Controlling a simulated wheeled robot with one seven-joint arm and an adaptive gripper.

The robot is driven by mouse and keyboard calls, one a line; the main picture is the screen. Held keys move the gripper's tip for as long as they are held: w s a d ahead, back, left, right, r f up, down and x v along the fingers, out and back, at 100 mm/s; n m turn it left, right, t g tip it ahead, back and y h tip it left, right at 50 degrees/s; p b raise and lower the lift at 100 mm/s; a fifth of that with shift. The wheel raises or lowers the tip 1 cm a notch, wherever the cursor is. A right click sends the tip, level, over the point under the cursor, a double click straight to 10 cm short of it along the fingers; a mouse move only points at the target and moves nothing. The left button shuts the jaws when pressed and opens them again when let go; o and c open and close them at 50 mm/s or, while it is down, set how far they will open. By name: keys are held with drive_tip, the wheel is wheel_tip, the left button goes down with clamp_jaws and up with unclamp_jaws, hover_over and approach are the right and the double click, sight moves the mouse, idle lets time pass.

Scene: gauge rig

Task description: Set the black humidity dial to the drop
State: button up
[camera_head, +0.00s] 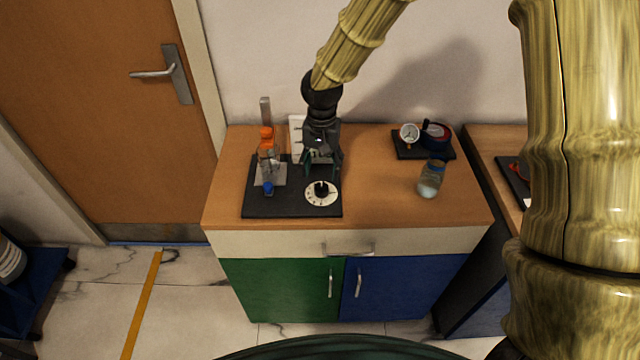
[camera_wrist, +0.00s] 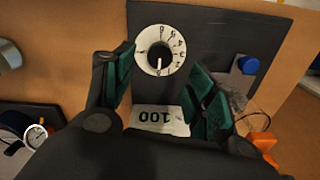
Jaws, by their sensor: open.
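The black humidity dial (camera_head: 321,188) is a dark knob on a round white scale, at the front right of a black base plate (camera_head: 270,207). In the wrist view, the knob (camera_wrist: 159,55) has a white pointer line pointing to the bottom of the picture. Marks ring the scale; I cannot tell which one is the drop. My gripper (camera_head: 320,168) is open and empty, its green-padded fingers pointing down over the plate just behind the dial. In the wrist view, the fingers (camera_wrist: 166,68) stand apart on either side of the picture's middle, with the dial beyond them, untouched.
A stand with an orange clamp (camera_head: 267,135) and a blue knob (camera_head: 268,188) rises left of the dial. A glass jar (camera_head: 431,180) and a gauge (camera_head: 409,133) on a black tray stand right.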

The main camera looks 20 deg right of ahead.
sight(321, 188)
drive_tip(key=shift+f+p, duration=0.9)
drive_tip(key=shift+f, duration=3)
drive_tip(key=c, duration=1)
